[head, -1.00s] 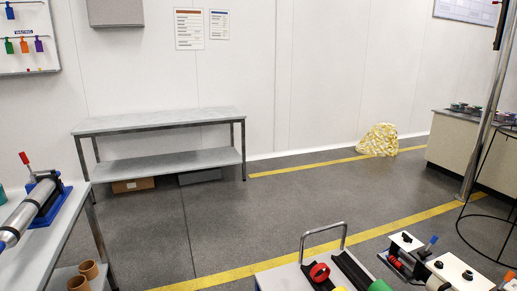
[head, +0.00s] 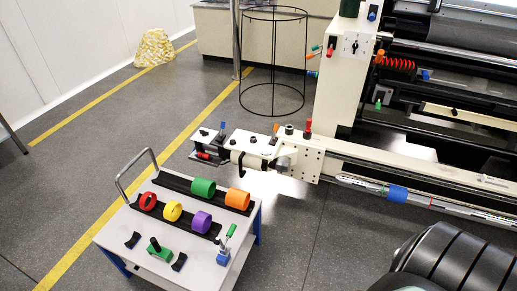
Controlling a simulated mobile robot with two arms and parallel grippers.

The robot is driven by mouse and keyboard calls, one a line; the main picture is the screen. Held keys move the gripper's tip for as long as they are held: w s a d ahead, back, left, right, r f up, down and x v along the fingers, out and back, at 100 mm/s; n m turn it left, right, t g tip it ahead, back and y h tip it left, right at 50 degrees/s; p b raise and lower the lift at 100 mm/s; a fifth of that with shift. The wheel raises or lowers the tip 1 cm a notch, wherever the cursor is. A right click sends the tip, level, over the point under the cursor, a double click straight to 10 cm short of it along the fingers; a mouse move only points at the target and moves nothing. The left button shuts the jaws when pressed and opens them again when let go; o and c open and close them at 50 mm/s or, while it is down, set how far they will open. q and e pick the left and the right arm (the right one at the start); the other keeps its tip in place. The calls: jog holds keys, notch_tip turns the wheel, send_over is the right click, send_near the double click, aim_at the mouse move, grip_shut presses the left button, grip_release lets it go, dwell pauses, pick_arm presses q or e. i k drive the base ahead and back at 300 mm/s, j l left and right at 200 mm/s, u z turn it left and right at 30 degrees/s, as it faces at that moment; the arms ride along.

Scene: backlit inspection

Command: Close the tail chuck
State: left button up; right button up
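Neither of my grippers is in view. A white machine (head: 340,85) stands at the right in the head view. From its lower left side a white block assembly (head: 258,142) sticks out toward the cart, with black knobs, a blue handle (head: 223,125) and a red-tipped handle (head: 308,126). A white end part (head: 210,142) with a small red part sits at its left end. I cannot tell which of these parts is the tail chuck, nor whether it is open or shut.
A white-topped cart (head: 140,222) stands in front of the assembly, with several coloured rings on black rails. A black wire frame (head: 273,65) stands behind. A large dark ridged shape (head: 450,255) fills the lower right. Grey floor (head: 95,125) lies open at left.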

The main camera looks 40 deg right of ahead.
aim_at(302, 160)
jog(key=z, duration=0.9)
jog(key=i+l+u, duration=0.1)
jog(key=u, duration=0.3)
jog(key=i+l+u, duration=0.1)
jog(key=l+u, duration=0.15)
jog(key=u, duration=0.2)
jog(key=i+l+u, duration=0.1)
jog(key=u, duration=0.3)
jog(key=l, duration=0.1)
